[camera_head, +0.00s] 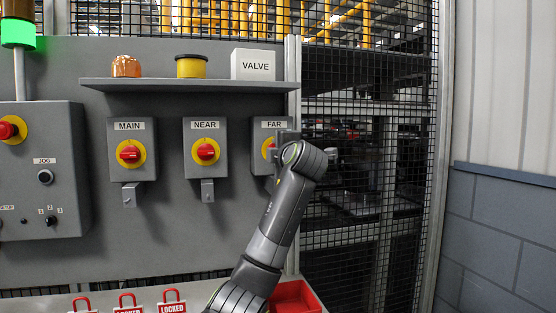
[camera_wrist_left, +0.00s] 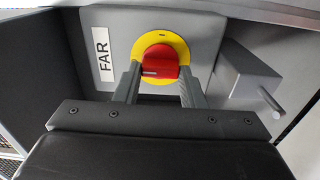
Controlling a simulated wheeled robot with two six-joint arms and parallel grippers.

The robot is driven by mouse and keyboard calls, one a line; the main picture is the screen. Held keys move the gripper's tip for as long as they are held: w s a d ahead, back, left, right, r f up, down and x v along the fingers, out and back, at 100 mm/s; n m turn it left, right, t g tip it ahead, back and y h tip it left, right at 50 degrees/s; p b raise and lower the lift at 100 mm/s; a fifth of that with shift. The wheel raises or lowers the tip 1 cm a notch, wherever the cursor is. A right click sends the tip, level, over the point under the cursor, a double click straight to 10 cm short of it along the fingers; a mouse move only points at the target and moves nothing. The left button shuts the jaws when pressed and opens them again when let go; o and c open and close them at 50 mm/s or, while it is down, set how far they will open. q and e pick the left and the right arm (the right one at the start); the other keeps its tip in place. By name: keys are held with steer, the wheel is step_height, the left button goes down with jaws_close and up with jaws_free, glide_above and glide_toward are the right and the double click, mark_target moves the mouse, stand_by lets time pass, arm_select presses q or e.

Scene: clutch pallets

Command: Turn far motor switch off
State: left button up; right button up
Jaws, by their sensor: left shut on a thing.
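The far motor switch (camera_head: 258,127) is a grey box labelled FAR on the panel, with a red knob on a yellow disc. My arm largely covers it in the head view. In the left wrist view its red knob (camera_wrist_left: 160,61) sits on the yellow disc (camera_wrist_left: 178,41), and a white mark on the knob points toward the FAR label (camera_wrist_left: 103,54). My left gripper (camera_wrist_left: 160,74) is shut on the red knob, one finger on each side. In the head view the left gripper (camera_head: 280,146) is at the FAR box, its fingers mostly hidden. My right gripper is not in view.
The MAIN switch (camera_head: 131,153) and NEAR switch (camera_head: 206,152) are left of FAR. A shelf (camera_head: 190,86) above holds a VALVE box (camera_head: 253,64). Red LOCKED padlocks (camera_head: 172,304) and a red tray (camera_head: 300,296) are below. A mesh fence (camera_head: 405,150) stands right.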

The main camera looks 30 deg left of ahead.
arm_select(q)
steer(key=shift+f, duration=0.1)
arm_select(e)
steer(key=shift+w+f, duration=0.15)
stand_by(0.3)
arm_select(q)
steer(key=o, duration=1)
steer(key=shift+d, duration=0.1)
steer(key=shift+s+d, duration=0.2)
steer(key=b+v, duration=0.3)
steer(key=v, duration=1.3)
steer(key=shift+s+d, duration=0.25)
steer(key=shift+s, duration=0.05)
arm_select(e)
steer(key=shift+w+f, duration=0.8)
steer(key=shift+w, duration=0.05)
